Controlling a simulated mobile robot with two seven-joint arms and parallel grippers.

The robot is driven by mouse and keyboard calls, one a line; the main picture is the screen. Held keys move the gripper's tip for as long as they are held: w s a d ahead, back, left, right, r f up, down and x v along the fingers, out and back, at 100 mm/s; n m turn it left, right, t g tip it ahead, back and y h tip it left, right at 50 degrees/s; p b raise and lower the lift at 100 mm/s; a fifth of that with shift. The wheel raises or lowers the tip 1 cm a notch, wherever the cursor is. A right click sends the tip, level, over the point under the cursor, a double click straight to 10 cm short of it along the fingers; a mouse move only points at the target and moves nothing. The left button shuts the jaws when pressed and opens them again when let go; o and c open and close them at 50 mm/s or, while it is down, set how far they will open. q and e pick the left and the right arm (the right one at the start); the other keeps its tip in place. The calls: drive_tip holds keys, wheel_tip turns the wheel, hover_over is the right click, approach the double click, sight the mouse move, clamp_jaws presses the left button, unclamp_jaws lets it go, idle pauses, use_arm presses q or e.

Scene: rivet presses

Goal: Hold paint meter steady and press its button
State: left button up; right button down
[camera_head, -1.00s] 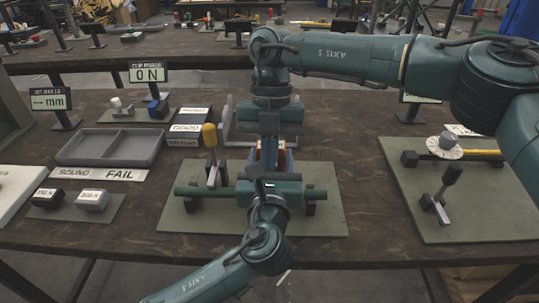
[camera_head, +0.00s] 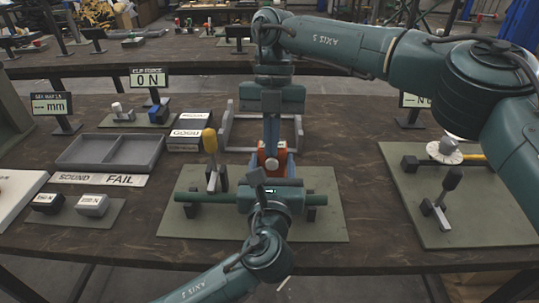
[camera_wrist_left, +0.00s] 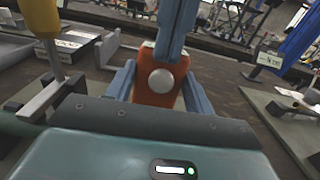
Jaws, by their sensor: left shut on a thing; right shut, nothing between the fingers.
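The paint meter is a red-orange block (camera_head: 263,147) near the middle of the table, behind the green mat. In the left wrist view the meter (camera_wrist_left: 158,98) shows a round grey button or knob (camera_wrist_left: 161,80) on its near face. My left gripper (camera_head: 271,160) is shut on the meter, one blue-grey finger on each side. My right gripper (camera_head: 271,142) is shut and points down from above, its tips at the meter's top. In the left wrist view its fingers (camera_wrist_left: 171,35) overlap the meter's upper edge; I cannot tell whether they touch.
A green rod (camera_head: 190,197) lies across supports on the mat (camera_head: 200,228), beside a yellow-handled clamp (camera_head: 210,142). A grey bracket frame (camera_head: 228,132) stands behind the meter. A grey tray (camera_head: 88,164) lies left. Another fixture mat (camera_head: 470,215) is at right.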

use_arm(q)
drive_tip(key=shift+a+f, duration=0.15)
drive_tip(key=shift+f, duration=0.1)
use_arm(e)
drive_tip(key=shift+s+v, duration=0.15)
drive_tip(key=shift+v, duration=1)
drive_tip(key=shift+s+v, duration=0.1)
drive_tip(key=shift+v, duration=1.1)
use_arm(q)
drive_tip(key=shift+f, duration=0.1)
use_arm(e)
drive_tip(key=shift+a+r, duration=0.1)
drive_tip(key=shift+a, duration=0.05)
use_arm(q)
drive_tip(key=o, duration=1)
drive_tip(key=shift+w, duration=0.15)
drive_tip(key=shift+o, duration=1.2)
drive_tip(key=shift+r, duration=0.2)
